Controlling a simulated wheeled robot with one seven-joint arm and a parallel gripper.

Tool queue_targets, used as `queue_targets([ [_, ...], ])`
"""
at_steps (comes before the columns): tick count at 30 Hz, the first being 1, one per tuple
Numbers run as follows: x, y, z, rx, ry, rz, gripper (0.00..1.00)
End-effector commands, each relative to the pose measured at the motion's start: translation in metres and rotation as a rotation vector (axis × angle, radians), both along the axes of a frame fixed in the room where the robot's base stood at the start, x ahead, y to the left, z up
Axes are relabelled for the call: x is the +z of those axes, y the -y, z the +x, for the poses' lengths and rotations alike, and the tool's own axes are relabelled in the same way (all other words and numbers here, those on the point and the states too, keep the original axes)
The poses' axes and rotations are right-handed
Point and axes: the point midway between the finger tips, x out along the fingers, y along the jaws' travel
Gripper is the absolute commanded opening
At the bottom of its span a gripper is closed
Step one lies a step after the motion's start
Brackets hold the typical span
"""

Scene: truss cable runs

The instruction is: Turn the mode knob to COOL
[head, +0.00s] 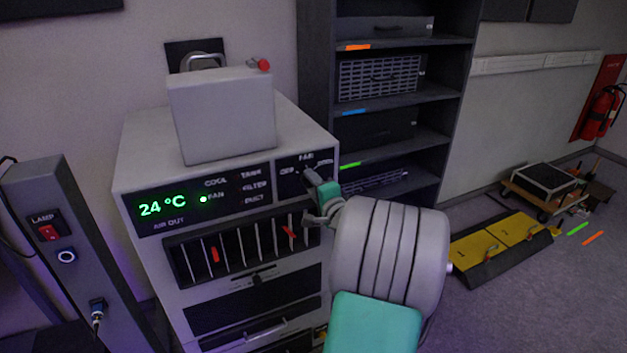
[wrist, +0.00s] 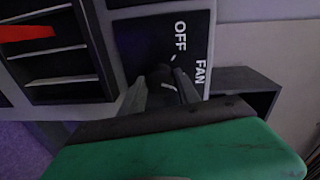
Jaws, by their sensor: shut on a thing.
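The dark mode knob (wrist: 160,74) sits on the black panel at the upper right of the grey air unit (head: 150,165). My gripper (head: 314,180) reaches the panel from the right, and its fingers are shut on the knob from both sides. In the wrist view, my gripper (wrist: 160,88) hides much of the knob. The labels OFF and FAN (wrist: 200,72) are readable there; COOL is not readable around the knob. On the display (head: 162,207), 24 °C glows green, and a green dot is lit beside FAN, below COOL.
A grey box with a handle (head: 222,115) stands on top of the unit. A dark shelf rack (head: 385,130) stands behind, right. A post with a red LAMP switch (head: 47,232) is at the left. Yellow-topped ramps (head: 500,240) and a dolly (head: 545,195) lie on the right floor.

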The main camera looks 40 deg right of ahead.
Motion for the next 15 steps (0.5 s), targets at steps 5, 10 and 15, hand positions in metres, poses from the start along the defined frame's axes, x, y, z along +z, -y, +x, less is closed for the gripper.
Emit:
queue_targets([
  [5, 0.0016, 0.0008, -0.0006, -0.001, 0.043, 0.156, 0.0],
  [10, 0.0015, 0.001, -0.0005, -0.002, 0.082, 0.287, 0.0],
  [15, 0.0006, 0.0014, -0.0008, -0.002, 0.111, 0.387, 0.0],
])
